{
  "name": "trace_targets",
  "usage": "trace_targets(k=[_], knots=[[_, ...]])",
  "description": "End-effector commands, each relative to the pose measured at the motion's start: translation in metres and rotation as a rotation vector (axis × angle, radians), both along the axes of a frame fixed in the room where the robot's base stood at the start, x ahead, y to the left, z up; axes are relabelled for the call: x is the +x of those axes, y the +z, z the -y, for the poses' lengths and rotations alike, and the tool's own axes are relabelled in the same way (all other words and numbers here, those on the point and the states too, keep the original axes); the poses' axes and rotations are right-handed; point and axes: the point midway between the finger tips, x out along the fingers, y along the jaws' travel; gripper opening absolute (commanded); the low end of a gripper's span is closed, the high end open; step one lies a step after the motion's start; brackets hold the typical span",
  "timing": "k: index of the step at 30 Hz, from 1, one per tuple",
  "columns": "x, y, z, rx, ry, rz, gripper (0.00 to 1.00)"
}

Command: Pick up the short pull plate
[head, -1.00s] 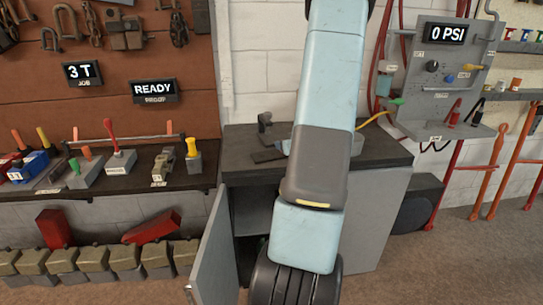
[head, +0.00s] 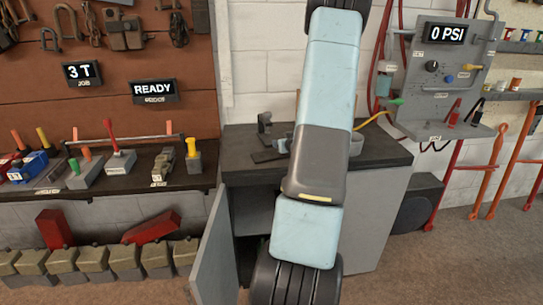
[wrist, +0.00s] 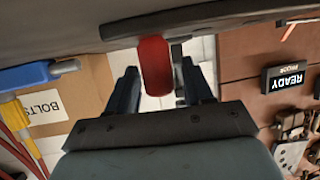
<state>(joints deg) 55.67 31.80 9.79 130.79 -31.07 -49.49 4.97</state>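My gripper (wrist: 160,88) shows in the wrist view with its two dark fingers apart, so it is open. A red rounded part (wrist: 154,66) and a thin grey-green upright piece (wrist: 177,72) show between the fingers, beyond or at their tips. I cannot tell whether either touches a finger. I cannot tell for sure which thing is the short pull plate. In the head view my arm runs up the middle and out of the top, so my gripper is out of that view.
A bench (head: 265,192) with an open cabinet door (head: 213,255) stands behind my arm. Left are a tool shelf (head: 110,190), red wedges (head: 150,228) and a READY sign (head: 154,91). A 0 PSI panel (head: 440,80) is right. A BOLTS box (wrist: 75,100) shows in the wrist view.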

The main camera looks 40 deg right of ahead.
Motion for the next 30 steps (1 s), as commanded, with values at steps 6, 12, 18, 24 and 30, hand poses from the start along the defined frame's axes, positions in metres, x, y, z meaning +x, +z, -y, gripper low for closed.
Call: trace_targets(k=[6, 12, 18, 24, 30], knots=[[0.0001, 0.0001, -0.0003, 0.0, 0.0, 0.0, 0.3], [0.0002, 0.0001, -0.0006, 0.0, 0.001, 0.0, 0.11], [0.0003, 0.0001, -0.0008, 0.0, 0.001, 0.0, 0.0], [0.0004, 0.0001, -0.0011, 0.001, 0.002, 0.0, 0.0], [0.001, 0.0012, -0.0009, -0.001, 0.002, 0.003, 0.0]])
